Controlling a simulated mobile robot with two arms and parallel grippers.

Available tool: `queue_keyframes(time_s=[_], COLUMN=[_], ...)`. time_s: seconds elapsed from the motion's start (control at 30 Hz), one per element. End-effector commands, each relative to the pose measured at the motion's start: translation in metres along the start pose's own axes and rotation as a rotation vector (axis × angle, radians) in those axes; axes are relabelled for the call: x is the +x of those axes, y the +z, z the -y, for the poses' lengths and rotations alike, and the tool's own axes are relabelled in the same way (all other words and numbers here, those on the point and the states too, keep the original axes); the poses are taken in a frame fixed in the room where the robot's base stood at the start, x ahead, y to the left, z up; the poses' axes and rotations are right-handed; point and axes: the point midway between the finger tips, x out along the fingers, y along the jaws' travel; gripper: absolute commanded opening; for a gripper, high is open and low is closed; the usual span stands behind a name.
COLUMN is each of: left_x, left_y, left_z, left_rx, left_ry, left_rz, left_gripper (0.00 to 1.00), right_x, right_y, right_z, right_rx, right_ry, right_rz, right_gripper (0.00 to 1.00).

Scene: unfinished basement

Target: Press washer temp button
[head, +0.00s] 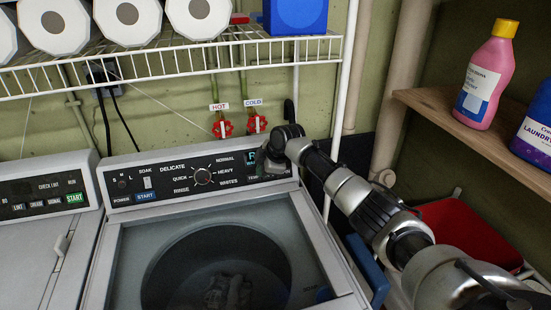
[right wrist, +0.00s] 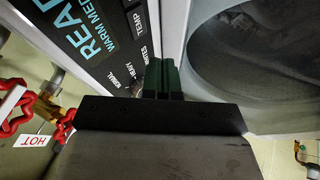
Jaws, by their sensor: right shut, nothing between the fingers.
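The washer (head: 100,250) stands in the middle of the head view with its control panel (head: 173,180) facing me. The panel has a dial, several labelled buttons and a lit display at its right end. In the right wrist view the display (right wrist: 95,38) reads "READ…" and "WARM MED", and the TEMP button label (right wrist: 138,21) is beside it. My right gripper (head: 264,163) is at the panel's right end and covers part of the display and labels. Its shut, empty fingers (right wrist: 162,78) are close to the panel below TEMP; contact cannot be told. My left gripper is out of view.
A wire shelf (head: 170,66) with paper rolls and a blue box hangs above the panel. Red HOT and COLD valves (head: 222,128) are on the wall behind. A second machine (head: 40,235) stands at left. A wooden shelf (head: 470,135) with bottles and a red bin (head: 465,235) are at right.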

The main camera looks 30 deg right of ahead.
Motion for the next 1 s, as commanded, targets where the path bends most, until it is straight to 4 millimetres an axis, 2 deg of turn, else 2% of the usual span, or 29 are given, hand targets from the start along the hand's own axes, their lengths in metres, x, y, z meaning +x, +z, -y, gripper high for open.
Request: queue_keyframes(time_s=[0.1, 0.2, 0.3, 0.4, 0.67, 1.0], left_x=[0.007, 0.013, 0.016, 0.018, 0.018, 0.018], left_y=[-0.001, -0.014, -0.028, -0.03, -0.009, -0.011], left_z=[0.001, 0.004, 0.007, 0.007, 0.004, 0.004], left_rx=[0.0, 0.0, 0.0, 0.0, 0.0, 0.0], left_ry=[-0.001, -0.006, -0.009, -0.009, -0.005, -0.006], left_rz=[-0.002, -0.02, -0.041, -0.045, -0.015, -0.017], left_gripper=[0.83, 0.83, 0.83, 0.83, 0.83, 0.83], right_x=[-0.02, -0.039, -0.054, -0.063, -0.069, -0.069], right_y=[0.002, 0.002, 0.001, 0.001, 0.0, 0.0], right_z=[0.001, 0.001, 0.0, 0.0, 0.0, 0.0], right_rx=[-0.003, -0.002, 0.0, -0.001, 0.001, 0.0], right_ry=[0.003, 0.002, 0.002, 0.001, -0.002, -0.001], right_rz=[0.001, 0.0, 0.0, 0.0, 0.001, 0.0], right_gripper=[0.0, 0.0, 0.0, 0.0, 0.0, 0.0])
